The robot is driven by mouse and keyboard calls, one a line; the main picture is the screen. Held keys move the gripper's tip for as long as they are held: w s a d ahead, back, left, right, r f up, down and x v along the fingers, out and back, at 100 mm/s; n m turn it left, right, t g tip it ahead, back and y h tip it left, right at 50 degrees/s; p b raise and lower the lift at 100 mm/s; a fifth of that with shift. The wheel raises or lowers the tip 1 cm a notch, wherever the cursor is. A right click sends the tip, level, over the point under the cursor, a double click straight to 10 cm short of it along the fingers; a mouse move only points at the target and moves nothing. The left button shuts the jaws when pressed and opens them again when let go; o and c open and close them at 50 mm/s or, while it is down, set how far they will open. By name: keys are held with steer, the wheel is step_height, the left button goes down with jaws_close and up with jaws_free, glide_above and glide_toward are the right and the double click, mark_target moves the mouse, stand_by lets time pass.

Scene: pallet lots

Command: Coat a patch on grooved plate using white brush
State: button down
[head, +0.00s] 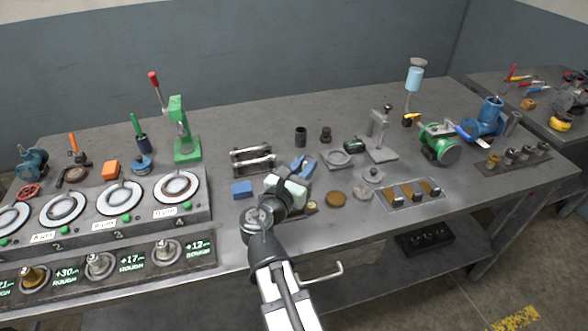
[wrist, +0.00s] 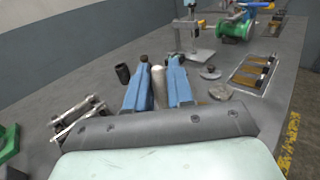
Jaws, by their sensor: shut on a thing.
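My gripper (head: 304,165) has blue fingers and is low over the middle of the bench. In the wrist view its fingers (wrist: 160,64) are shut on a pale, rod-like handle (wrist: 158,88), which looks like the white brush. Its bristle end is hidden. A grey plate with several brown strips in slots (head: 412,205), which seems to be the grooved plate, lies flat to the right of the gripper, apart from it. It also shows at the right of the wrist view (wrist: 238,82).
A blue block (head: 242,189), a brown disc (head: 336,199), a grey ring dish (head: 338,159) and a lidded grey piece (head: 372,175) are near. A grey stand (head: 382,150) rises behind the plate.

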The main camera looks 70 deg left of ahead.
steer(key=shift+s+r, duration=0.1)
steer(key=shift+r, duration=3.95)
